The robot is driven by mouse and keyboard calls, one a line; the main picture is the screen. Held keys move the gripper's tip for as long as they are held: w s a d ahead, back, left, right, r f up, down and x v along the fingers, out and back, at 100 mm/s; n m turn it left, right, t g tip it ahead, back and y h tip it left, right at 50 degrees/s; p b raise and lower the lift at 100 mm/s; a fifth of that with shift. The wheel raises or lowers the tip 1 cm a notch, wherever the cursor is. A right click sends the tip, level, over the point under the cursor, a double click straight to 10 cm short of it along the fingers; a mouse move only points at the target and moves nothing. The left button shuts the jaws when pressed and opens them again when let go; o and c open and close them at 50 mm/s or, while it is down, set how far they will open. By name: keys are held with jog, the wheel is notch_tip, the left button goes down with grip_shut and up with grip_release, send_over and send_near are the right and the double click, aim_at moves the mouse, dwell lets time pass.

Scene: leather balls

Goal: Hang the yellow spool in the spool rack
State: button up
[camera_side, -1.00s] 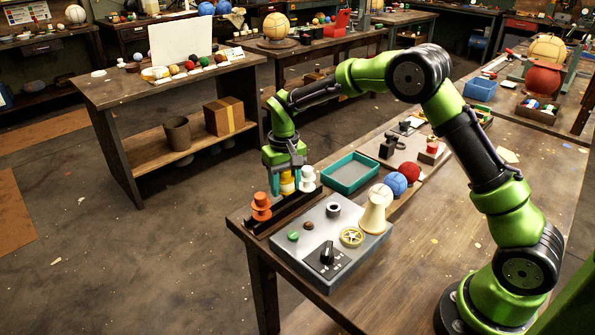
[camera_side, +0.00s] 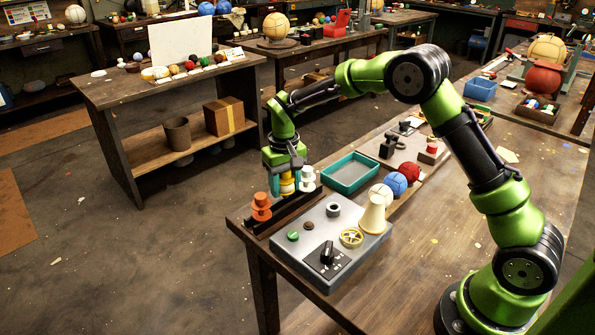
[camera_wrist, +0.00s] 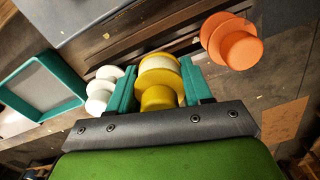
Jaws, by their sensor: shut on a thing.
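The yellow spool (camera_side: 287,183) is between the teal fingers of my gripper (camera_side: 287,182), which is shut on it. It stands at the dark spool rack (camera_side: 284,213) near the table's far left corner, between an orange spool (camera_side: 261,207) and a white spool (camera_side: 307,179). In the wrist view the yellow spool (camera_wrist: 158,97) has a pale wound band and sits between both fingers (camera_wrist: 160,88). The orange spool (camera_wrist: 232,42) is at its right and the white spool (camera_wrist: 102,90) at its left. I cannot tell whether the yellow spool rests in the rack.
A grey control box (camera_side: 335,270) with knobs, a small yellow wheel and a cream cone (camera_side: 374,214) stands in front of the rack. A teal tray (camera_side: 351,173) lies to the right. White, blue and red balls (camera_side: 396,183) sit beyond the cone.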

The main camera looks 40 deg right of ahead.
aim_at(286, 197)
jog(key=shift+f, duration=1.65)
jog(key=o, duration=1.1)
jog(key=shift+s, duration=0.1)
jog(key=shift+o, duration=0.2)
jog(key=shift+d+f, duration=0.1)
jog(key=shift+d, duration=0.3)
notch_tip(286, 197, up, 18)
jog(key=a, duration=0.1)
jog(key=shift+a, duration=0.1)
